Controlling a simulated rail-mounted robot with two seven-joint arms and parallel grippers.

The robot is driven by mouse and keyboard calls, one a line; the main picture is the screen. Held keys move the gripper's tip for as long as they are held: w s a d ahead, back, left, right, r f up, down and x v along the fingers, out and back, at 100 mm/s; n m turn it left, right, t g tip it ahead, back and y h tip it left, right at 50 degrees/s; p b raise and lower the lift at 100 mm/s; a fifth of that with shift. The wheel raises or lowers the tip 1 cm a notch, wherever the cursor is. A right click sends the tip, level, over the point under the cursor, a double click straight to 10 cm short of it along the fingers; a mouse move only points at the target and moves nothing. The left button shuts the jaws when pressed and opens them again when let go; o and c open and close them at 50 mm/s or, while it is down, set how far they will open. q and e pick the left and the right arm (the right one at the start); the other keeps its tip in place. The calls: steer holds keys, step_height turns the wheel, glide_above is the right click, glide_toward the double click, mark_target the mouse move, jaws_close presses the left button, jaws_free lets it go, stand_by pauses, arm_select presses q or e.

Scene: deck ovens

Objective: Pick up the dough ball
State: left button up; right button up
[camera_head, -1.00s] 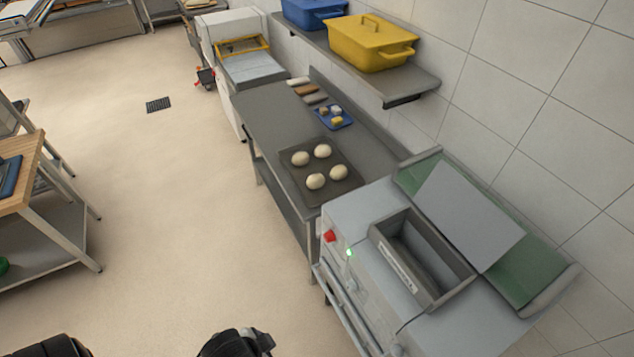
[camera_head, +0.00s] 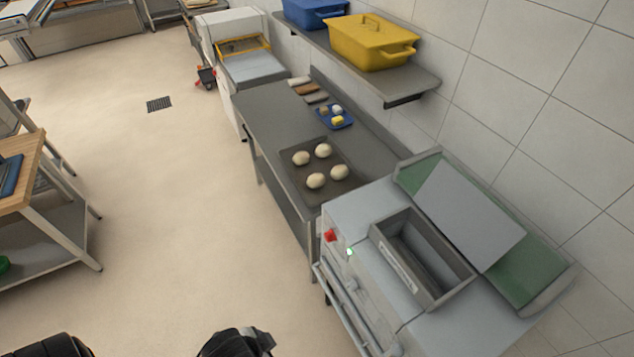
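Several pale round dough balls sit apart on a dark tray (camera_head: 349,188) on the grey steel table (camera_head: 262,110). One dough ball (camera_head: 301,158) is at the left, one (camera_head: 323,150) at the back, one (camera_head: 340,172) at the right and one (camera_head: 316,181) at the front. Black parts of my arms show at the bottom edge, at the left and the middle, well short of the table. No gripper fingers can be made out, and nothing is seen touching the dough.
A grey machine with an open bin (camera_head: 420,262) and raised green-edged lid stands at the table's near end. A wall shelf (camera_head: 408,92) holds a yellow container (camera_head: 372,44) and a blue one (camera_head: 312,12). A small blue tray (camera_head: 347,123) lies behind the dough.

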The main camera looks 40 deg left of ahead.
arm_select(q)
steer(key=o, duration=0.6)
steer(key=shift+c, duration=0.2)
steer(key=shift+w+a, duration=0.1)
steer(key=shift+a, duration=0.05)
